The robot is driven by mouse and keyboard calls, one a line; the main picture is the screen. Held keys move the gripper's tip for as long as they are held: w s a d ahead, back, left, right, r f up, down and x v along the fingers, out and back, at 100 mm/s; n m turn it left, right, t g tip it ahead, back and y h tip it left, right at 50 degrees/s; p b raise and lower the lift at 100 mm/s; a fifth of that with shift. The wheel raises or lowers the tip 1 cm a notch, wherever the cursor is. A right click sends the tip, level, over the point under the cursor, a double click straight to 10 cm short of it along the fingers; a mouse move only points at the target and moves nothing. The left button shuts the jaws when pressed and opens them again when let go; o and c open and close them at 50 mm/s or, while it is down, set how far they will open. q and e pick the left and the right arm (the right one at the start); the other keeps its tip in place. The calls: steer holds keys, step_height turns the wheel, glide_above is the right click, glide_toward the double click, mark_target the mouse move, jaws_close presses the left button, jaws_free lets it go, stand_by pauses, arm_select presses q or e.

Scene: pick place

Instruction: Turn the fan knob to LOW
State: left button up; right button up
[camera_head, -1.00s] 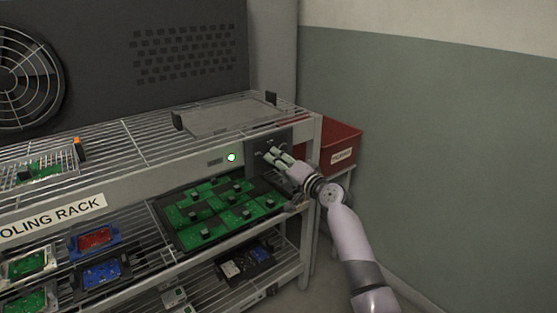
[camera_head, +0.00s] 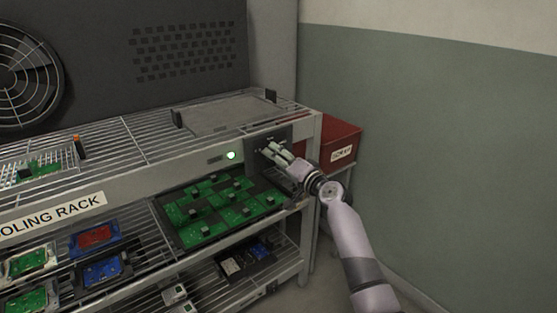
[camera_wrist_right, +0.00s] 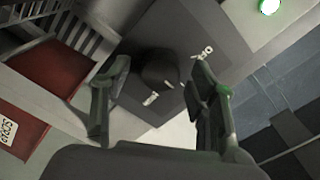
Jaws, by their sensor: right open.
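The dark round fan knob (camera_wrist_right: 158,68) sits on a grey control panel (camera_wrist_right: 190,25) in the right wrist view. Small white labels lie on the panel around it, too blurred to read surely. My right gripper (camera_wrist_right: 157,78) is open, with one finger on each side of the knob; I cannot tell whether either finger touches it. In the head view my right gripper (camera_head: 268,149) is at the dark panel (camera_head: 286,134) on the right end of the rack's front, and it mostly hides the knob. My left gripper is not in view.
A green light (camera_head: 231,155) glows left of the panel. The cooling rack (camera_head: 120,165) holds several circuit boards, with a green board tray (camera_head: 215,213) just below the panel. A red bin (camera_head: 340,140) stands right of the rack. A large fan (camera_head: 25,75) is at the back left.

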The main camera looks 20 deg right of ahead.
steer(key=v, duration=1.2)
stand_by(0.3)
